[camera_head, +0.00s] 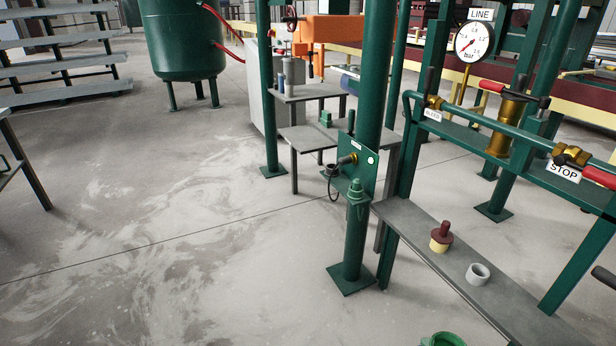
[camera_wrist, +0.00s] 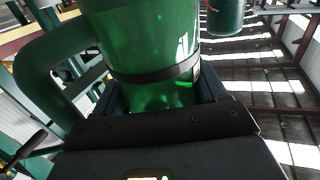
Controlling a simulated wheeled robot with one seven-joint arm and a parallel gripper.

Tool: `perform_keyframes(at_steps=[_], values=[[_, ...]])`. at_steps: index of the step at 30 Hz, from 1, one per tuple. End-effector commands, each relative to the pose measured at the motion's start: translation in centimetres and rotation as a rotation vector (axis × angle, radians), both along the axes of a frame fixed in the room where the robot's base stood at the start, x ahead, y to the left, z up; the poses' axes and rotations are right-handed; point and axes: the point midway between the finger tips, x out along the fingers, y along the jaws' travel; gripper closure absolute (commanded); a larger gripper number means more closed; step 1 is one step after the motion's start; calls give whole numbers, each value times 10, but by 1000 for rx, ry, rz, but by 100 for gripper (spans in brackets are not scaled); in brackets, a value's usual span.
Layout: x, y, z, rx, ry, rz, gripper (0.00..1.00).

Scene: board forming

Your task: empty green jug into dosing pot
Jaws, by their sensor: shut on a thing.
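The green jug (camera_wrist: 145,45) fills the upper middle of the wrist view, with its thick handle (camera_wrist: 45,75) on the left and a dark band around it. My gripper (camera_wrist: 160,95) is shut on the jug, with a dark finger on each side. In the head view only the rim of a green vessel, apparently this jug (camera_head: 445,340), shows at the bottom edge. The jug's contents cannot be made out.
A grey shelf (camera_head: 415,228) carries a maroon-handled yellow piece (camera_head: 441,237) and a pale grey cup (camera_head: 478,273). Green pipework with a gauge (camera_head: 473,42) and red-handled valves stands at right. A large green tank (camera_head: 185,40) stands at the back left.

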Motion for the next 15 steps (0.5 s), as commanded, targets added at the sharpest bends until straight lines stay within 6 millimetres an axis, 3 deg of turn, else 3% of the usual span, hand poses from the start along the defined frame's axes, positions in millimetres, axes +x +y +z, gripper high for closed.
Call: perform_keyframes(at_steps=[9,15], values=[[1,60,0,4,-1,1,97],[1,70,1,-1,-1,1,97]])
